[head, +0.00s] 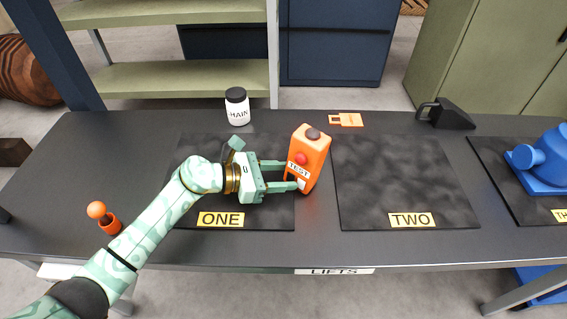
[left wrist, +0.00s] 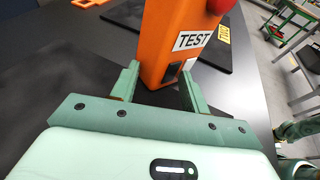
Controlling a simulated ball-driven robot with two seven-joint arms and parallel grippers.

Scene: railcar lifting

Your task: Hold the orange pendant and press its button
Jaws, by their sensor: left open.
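The orange pendant (head: 318,158) stands upright on the dark table between mats ONE and TWO. It has a red button (head: 301,158), a dark knob (head: 313,134) on top and a white TEST label. My left gripper (head: 291,174) is open at the pendant's lower left side. In the left wrist view, its fingers (left wrist: 160,80) lie on either side of the pendant's (left wrist: 163,45) lower part, with gaps showing. The red button (left wrist: 220,5) is cut by that view's top edge.
Mat ONE (head: 200,150) lies under my left arm and mat TWO (head: 400,180) is clear. A CHAIN bottle (head: 237,108) and an orange tag (head: 346,120) stand behind. A blue object (head: 540,160) is at right, an orange-knobbed item (head: 110,222) at left.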

